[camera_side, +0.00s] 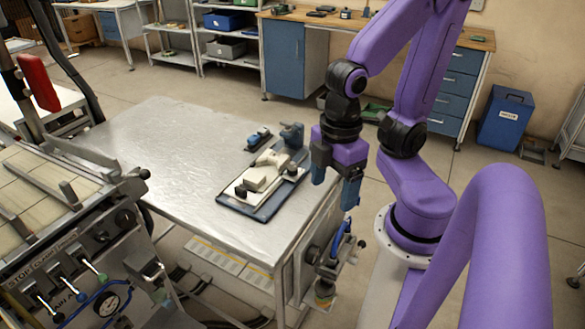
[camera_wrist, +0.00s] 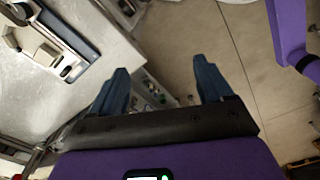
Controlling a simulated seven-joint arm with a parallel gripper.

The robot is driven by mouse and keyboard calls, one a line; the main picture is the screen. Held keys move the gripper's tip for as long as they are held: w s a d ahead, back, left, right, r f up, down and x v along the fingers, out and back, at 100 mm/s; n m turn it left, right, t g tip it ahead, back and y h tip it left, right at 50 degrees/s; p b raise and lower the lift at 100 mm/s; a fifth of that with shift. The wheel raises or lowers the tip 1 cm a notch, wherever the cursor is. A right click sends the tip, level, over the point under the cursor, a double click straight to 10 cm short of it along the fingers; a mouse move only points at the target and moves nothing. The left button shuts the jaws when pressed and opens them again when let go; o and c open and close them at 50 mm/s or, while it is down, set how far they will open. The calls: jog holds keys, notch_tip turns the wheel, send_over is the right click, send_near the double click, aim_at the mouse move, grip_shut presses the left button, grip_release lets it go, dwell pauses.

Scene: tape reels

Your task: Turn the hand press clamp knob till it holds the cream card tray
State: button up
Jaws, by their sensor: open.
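A dark-edged board (camera_side: 262,213) lies on the metal table near its right side. It carries a cream block-like piece (camera_side: 254,179), which I take for the cream card tray, and a fixture with dark round parts. One dark knob-like part (camera_side: 241,191) is at the front left; I cannot tell if it is the clamp knob. In the wrist view only part of the board (camera_wrist: 72,38) and a cream piece (camera_wrist: 46,54) show at upper left. My gripper (camera_side: 335,187) hangs just right of the board, past the table edge. Its blue fingers (camera_wrist: 160,76) are apart and empty.
The table's left part (camera_side: 165,145) is bare. A press machine (camera_side: 75,220) stands at left. Hoses and fittings (camera_side: 335,255) hang below the table's right edge.

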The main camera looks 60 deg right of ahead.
jog(key=c, duration=0.3)
jog(key=w+d+m+g+h, duration=0.1)
jog(key=w+d+m+h, duration=0.2)
jog(key=w, duration=1.3)
jog(key=shift+c, duration=0.2)
jog(key=g, duration=0.3)
send_over(292, 168)
jog(key=w+a, duration=0.5)
jog(key=f, duration=0.1)
jog(key=shift+m+t+h, duration=0.3)
jog(key=shift+m, duration=0.1)
jog(key=x, duration=1.7)
jog(key=shift+d+f, duration=0.1)
jog(key=shift+f, duration=0.05)
jog(key=c, duration=1)
